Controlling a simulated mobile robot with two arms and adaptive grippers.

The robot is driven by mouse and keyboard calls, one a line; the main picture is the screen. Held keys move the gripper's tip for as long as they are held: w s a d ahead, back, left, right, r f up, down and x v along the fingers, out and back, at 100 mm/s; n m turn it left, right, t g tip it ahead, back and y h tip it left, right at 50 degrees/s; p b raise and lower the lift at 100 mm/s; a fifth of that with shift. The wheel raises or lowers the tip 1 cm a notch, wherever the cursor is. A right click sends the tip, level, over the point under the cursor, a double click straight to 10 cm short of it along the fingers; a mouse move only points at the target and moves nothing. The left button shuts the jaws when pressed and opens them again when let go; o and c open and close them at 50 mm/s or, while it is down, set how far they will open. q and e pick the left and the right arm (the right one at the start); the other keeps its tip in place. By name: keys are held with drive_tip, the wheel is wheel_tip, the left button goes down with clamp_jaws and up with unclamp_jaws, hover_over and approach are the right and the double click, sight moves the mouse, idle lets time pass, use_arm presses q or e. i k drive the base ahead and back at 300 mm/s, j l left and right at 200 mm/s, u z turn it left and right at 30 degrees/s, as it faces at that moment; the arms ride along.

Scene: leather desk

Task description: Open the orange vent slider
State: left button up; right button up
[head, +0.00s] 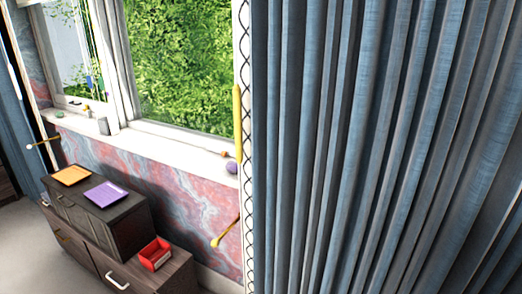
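An orange flat square piece (73,175) lies on top of the dark cabinet (127,213) at the lower left. It is the only clearly orange flat thing in view. It is too small to tell whether it is the vent slider, or whether it is open or shut. A purple flat square piece (106,194) lies next to it on the same top. Neither of my grippers shows in the head view.
A red open box (155,255) sits on a lower cabinet with a white handle (117,281). A window sill (180,147) with small objects runs behind. A blue curtain (390,150) fills the right half. Yellow rods (226,231) stick out by the wall.

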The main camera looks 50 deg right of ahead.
sight(224, 152)
drive_tip(key=z, duration=1.15)
drive_tip(key=i+j, duration=0.15)
drive_tip(key=i+j+z, duration=0.15)
drive_tip(key=j, duration=0.15)
